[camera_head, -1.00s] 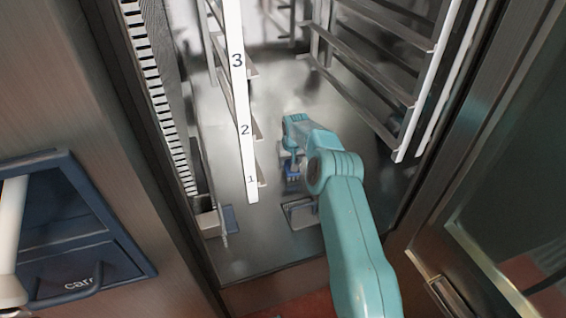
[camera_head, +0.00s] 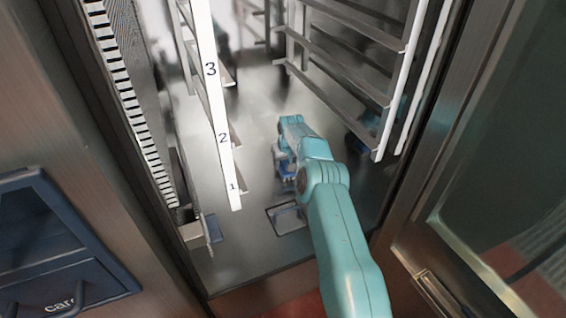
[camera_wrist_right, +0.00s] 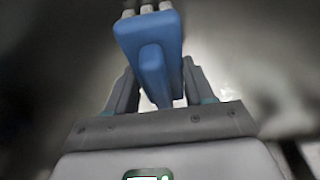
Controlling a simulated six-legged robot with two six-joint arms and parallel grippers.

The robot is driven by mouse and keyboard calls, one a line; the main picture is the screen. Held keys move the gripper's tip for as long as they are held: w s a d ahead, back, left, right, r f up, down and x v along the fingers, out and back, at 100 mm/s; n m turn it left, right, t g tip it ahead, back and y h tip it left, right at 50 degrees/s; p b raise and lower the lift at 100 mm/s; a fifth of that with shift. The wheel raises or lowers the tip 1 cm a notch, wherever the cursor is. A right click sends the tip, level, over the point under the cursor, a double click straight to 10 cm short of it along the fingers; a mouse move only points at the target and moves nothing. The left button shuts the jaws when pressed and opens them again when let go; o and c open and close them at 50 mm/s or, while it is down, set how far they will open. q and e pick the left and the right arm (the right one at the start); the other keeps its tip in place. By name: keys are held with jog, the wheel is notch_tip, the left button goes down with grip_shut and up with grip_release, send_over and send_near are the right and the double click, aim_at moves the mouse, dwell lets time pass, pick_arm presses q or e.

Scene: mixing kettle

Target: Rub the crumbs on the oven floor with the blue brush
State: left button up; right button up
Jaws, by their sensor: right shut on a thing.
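My right arm reaches into the open oven in the head view, and my right gripper (camera_head: 284,160) is low over the oven floor (camera_head: 245,245). In the right wrist view, my right gripper (camera_wrist_right: 155,95) is shut on the handle of the blue brush (camera_wrist_right: 148,40). The brush head points away from the gripper, with pale bristle tufts at its far end. In the head view the blue brush is small and mostly hidden by the gripper and arm. I cannot make out crumbs on the floor. My left gripper is not in view.
Rack rails (camera_head: 345,85) line the oven's right side. A white numbered strip (camera_head: 212,90) stands on the left. A rectangular floor fitting (camera_head: 287,218) lies near the front. The open glass door (camera_head: 500,180) is at right, and a dark blue holder (camera_head: 50,245) is at left.

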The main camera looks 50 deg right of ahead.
jog(key=shift+r+p, duration=1.75)
jog(key=shift+r, duration=1.25)
jog(key=shift+r+p, duration=1.05)
jog(key=shift+r, duration=0.45)
